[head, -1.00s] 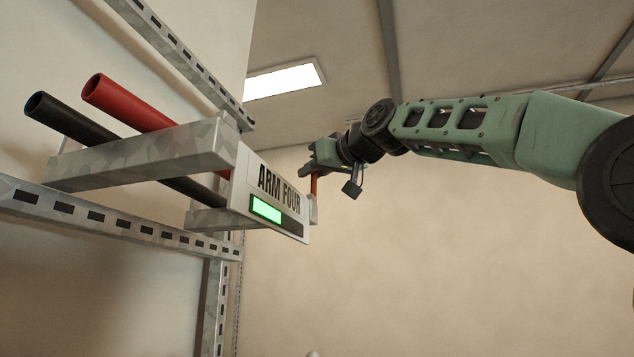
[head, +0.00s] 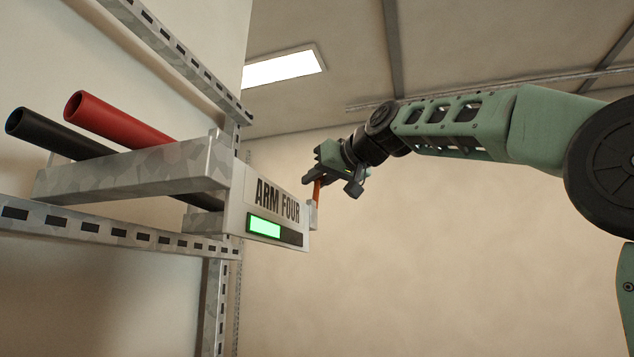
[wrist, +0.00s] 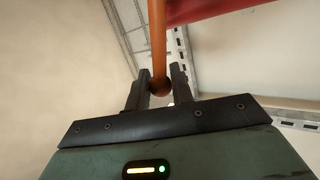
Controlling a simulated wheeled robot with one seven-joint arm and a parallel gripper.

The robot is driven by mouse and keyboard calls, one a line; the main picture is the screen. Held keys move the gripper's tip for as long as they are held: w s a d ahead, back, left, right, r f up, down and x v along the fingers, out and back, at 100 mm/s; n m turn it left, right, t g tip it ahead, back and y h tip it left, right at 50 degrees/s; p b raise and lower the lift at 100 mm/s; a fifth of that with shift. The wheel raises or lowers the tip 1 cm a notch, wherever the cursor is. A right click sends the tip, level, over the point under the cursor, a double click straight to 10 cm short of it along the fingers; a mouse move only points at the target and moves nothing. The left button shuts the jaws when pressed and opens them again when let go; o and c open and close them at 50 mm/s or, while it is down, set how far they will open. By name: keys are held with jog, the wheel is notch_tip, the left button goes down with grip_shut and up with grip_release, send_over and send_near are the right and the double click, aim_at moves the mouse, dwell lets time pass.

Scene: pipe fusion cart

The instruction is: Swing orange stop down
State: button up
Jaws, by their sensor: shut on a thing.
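The orange stop (head: 317,190) is a thin rod at the right end of the rack arm labelled ARM FOUR (head: 277,200). It stands close to upright in the head view, its top at my gripper (head: 308,178). In the wrist view my gripper (wrist: 161,84) has its two dark fingers on either side of the rounded end of the orange stop (wrist: 158,45), shut on it. The rest of the rod runs away toward the rack. The stop's pivot is only partly visible beside the label plate.
A red pipe (head: 115,118) and a black pipe (head: 55,134) lie across the galvanised rack arm (head: 130,170). A green indicator (head: 264,226) is lit on the label plate. Slotted rails (head: 120,237) run along the left wall. The space right of the label plate is open.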

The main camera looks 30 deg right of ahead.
jog(key=shift+w+d+f+p, duration=0.2)
jog(key=shift+w+d+p, duration=0.05)
jog(key=shift+d+p, duration=0.05)
jog(key=shift+w+d+m+g+p, duration=0.2)
jog(key=shift+d+m+g+p, duration=0.1)
jog(key=shift+m+g+p, duration=0.25)
jog(key=shift+w+d+f+m+g+y, duration=0.3)
jog(key=shift+d+f+m+g, duration=0.05)
jog(key=shift+d+f+m, duration=0.1)
jog(key=shift+w+d+f+m+g+y, duration=0.3)
jog(key=shift+w+d+f+m+g, duration=0.2)
jog(key=shift+d+f+m, duration=0.15)
